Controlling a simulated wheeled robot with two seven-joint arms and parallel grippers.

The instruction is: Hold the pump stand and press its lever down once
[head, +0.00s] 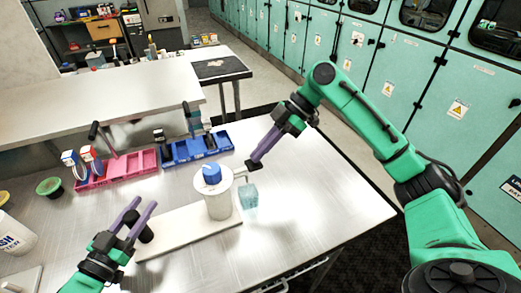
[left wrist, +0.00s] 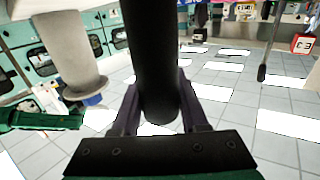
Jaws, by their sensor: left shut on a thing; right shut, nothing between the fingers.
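The pump stand has a white base board (head: 185,240) on the metal table, a white cylinder (head: 218,203) with a blue cap (head: 211,174), and a black upright handle (head: 146,233) at its left end. My left gripper (head: 142,212) is shut on the black handle. The handle also shows between the fingers in the left wrist view (left wrist: 155,60). A thin lever (head: 240,174) reaches right from the cylinder's top. My right gripper (head: 254,162) is shut and empty at the lever's dark outer end; I cannot tell whether they touch. A translucent bluish cup (head: 249,195) stands right of the cylinder.
A pink tray (head: 118,168) and a blue tray (head: 196,150) with items stand behind the stand. A green bowl (head: 49,187) and white bucket (head: 14,235) are at the left. The table's right side is clear.

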